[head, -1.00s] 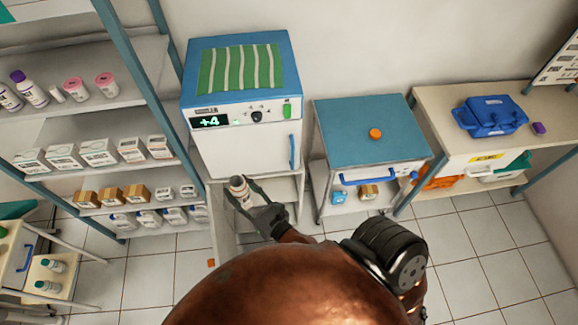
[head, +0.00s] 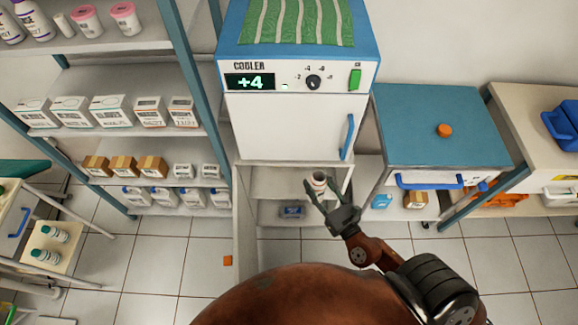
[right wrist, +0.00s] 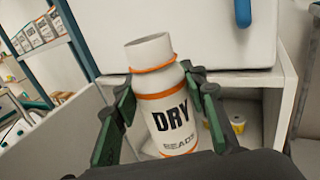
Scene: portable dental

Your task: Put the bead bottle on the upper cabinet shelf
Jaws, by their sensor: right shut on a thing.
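The bead bottle (right wrist: 168,105) is white with orange bands and reads "DRY BEADS" in the right wrist view. In the head view the bottle (head: 319,180) is small and close to upright. My right gripper (head: 322,190) is shut on it, with its green-padded fingers (right wrist: 160,112) on either side of the bottle's body. The open white cabinet stands under the cooler. The bottle appears in front of the cabinet's right part; the exact gap is unclear. My left gripper is not in view.
The white cooler (head: 285,128) sits directly above the cabinet opening. A dark blue item (head: 291,211) lies on the lower level. A blue-topped cart (head: 440,125) stands close on the right. A shelving rack (head: 110,85) with bottles and boxes stands on the left.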

